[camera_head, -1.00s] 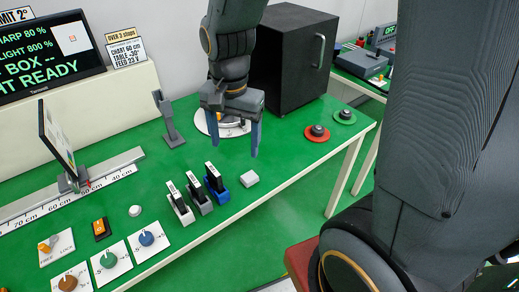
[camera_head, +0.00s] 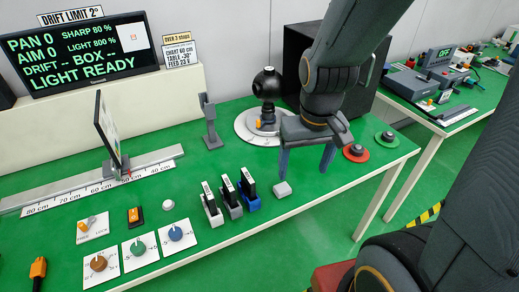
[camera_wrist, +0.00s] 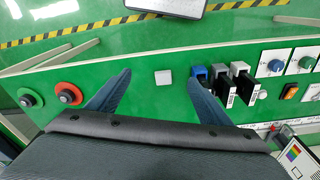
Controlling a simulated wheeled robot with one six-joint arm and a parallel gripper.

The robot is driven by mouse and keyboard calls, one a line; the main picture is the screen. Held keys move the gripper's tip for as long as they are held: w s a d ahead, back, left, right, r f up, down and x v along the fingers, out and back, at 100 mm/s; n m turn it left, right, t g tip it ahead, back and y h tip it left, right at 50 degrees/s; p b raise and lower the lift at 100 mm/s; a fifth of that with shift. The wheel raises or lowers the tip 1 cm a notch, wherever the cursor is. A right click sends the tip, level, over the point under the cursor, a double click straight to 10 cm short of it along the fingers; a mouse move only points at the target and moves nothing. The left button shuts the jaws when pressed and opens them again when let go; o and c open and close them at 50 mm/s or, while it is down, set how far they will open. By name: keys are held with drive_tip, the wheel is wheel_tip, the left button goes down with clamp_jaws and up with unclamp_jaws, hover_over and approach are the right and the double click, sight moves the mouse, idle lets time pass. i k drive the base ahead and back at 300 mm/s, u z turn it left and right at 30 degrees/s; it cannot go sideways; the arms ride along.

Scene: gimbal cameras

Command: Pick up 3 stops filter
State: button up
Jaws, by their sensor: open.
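Three upright black filters with white labels stand in a row of small holders near the table's front edge: one in a white holder (camera_head: 212,213), one in a grey holder (camera_head: 232,206) and one in a blue holder (camera_head: 250,203). The label print is too small to read, so I cannot tell which is the 3 stops filter. My gripper (camera_head: 303,171) is open and empty above the table, right of the filters. In the wrist view, the blue holder (camera_wrist: 200,74) is just beside the right fingertip, and the grey (camera_wrist: 220,70) and white (camera_wrist: 240,68) holders are farther right.
A small pale block (camera_head: 282,190) lies right of the blue holder; it appears between the fingers in the wrist view (camera_wrist: 164,77). Three knobs (camera_head: 137,248) are left of the filters. A black sphere on a white dial (camera_head: 247,127) and a black box (camera_head: 300,65) stand behind.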

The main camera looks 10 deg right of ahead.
sight(209, 199)
drive_tip(key=z, duration=1.35)
drive_tip(key=k, duration=0.7)
drive_tip(key=u, duration=1)
drive_tip(key=i, duration=0.45)
drive_tip(key=z, duration=0.15)
